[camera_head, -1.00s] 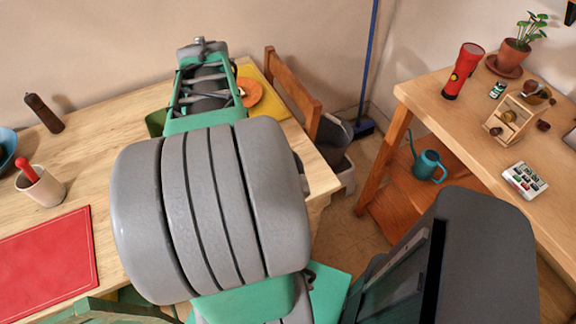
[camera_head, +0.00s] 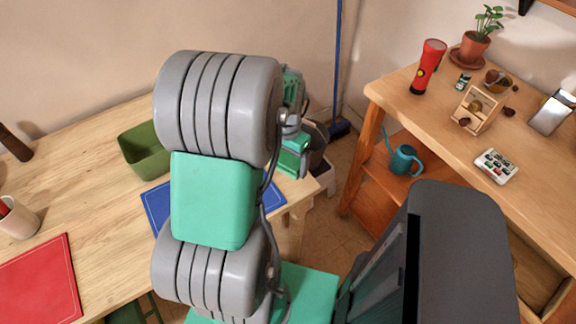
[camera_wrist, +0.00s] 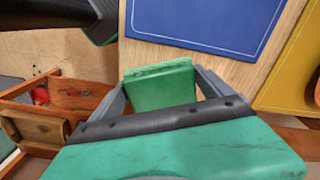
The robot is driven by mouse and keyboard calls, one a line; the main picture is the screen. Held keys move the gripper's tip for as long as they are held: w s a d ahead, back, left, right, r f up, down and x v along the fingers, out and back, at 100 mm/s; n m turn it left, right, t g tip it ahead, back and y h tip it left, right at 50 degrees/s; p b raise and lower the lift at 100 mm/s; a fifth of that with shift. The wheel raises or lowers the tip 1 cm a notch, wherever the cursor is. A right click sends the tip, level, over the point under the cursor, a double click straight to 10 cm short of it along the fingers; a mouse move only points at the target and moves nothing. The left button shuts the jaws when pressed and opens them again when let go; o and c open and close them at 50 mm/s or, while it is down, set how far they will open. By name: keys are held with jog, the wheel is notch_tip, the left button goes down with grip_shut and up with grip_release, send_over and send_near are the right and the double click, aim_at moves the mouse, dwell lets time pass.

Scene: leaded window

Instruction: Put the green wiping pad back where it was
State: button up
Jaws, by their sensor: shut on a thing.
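The green wiping pad (camera_wrist: 160,85) shows in the wrist view between the two grey fingers of my gripper (camera_wrist: 162,92). My gripper is shut on it. The pad appears over the table's edge, beside the bare wood, with the blue mat (camera_wrist: 205,18) close by. In the head view my gripper (camera_head: 294,158) is at the right end of the wooden table, partly hidden by my arm, and I cannot make out the pad there.
A green bin (camera_head: 143,152) stands on the table left of my arm. The blue mat (camera_head: 157,208) is partly behind my arm; a yellow mat (camera_wrist: 292,75) lies beyond it. A grey bin (camera_head: 318,150) stands on the floor. The side table (camera_head: 425,125) at right holds several items.

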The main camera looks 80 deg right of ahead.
aim_at(288, 168)
jog(key=shift+w+d+f, duration=0.15)
jog(key=shift+d+f, duration=0.65)
jog(key=shift+f, duration=0.1)
jog(key=shift+d+f, duration=0.15)
jog(key=shift+f, duration=1.55)
jog(key=shift+f, duration=0.1)
jog(key=o, duration=1.1)
jog(key=shift+c, duration=0.2)
